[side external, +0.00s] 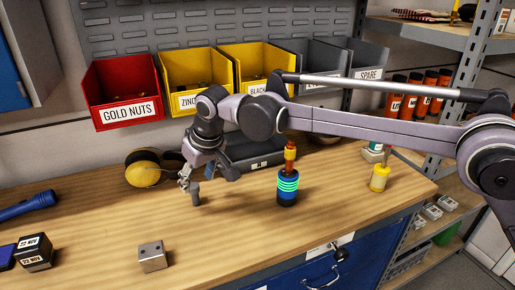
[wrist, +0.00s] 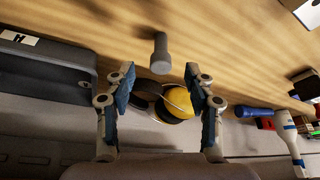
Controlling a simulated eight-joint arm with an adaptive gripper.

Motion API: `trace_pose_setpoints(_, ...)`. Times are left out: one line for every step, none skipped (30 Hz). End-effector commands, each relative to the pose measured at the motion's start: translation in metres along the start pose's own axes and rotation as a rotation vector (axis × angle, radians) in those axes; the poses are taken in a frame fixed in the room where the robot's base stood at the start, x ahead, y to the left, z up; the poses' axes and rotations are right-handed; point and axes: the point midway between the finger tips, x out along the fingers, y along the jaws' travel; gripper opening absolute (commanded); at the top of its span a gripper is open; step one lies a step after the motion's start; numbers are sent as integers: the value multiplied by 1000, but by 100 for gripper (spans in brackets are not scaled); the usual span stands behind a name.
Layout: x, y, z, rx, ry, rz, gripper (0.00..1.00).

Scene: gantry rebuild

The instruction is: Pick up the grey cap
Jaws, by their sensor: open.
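A small grey piece with a wider round end, which looks like the grey cap (wrist: 160,52), is on the wooden bench in the wrist view, ahead of the gap between my fingers. In the side view the grey cap (side external: 195,195) appears just below my gripper (side external: 208,177), close to the fingers; whether they touch is unclear. My gripper (wrist: 159,74) is open, with its two blue-padded fingers wide apart and nothing between the tips.
Yellow ear defenders (side external: 143,173) lie behind my gripper, near a dark grey case (side external: 250,152). A banded blue-green cylinder (side external: 288,187) stands to the right. A metal block (side external: 152,256) sits at the front. Bins (side external: 125,113) line the back.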

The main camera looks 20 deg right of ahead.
Motion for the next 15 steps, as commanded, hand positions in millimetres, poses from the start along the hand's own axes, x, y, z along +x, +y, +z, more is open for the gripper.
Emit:
trace_pose_setpoints(7,0,0,0,0,0,54)
trace_pose_setpoints(10,0,0,0,0,0,54)
trace_pose_setpoints(13,0,0,0,0,0,54)
trace_pose_setpoints(15,0,0,0,0,0,54)
trace_pose_setpoints(16,0,0,0,0,0,54)
trace_pose_setpoints(18,0,0,0,0,0,54)
trace_pose_setpoints(19,0,0,0,0,0,54)
trace_pose_setpoints(22,0,-1,0,0,0,54)
trace_pose_setpoints(25,0,-1,0,0,0,54)
trace_pose_setpoints(29,0,-2,0,0,0,54)
trace_pose_setpoints(33,-1,-2,0,0,0,54)
trace_pose_setpoints(39,-1,-3,0,0,0,54)
trace_pose_setpoints(43,-1,-3,0,0,0,54)
trace_pose_setpoints(47,-1,-4,1,0,0,54)
trace_pose_setpoints(52,-2,-4,1,0,0,54)
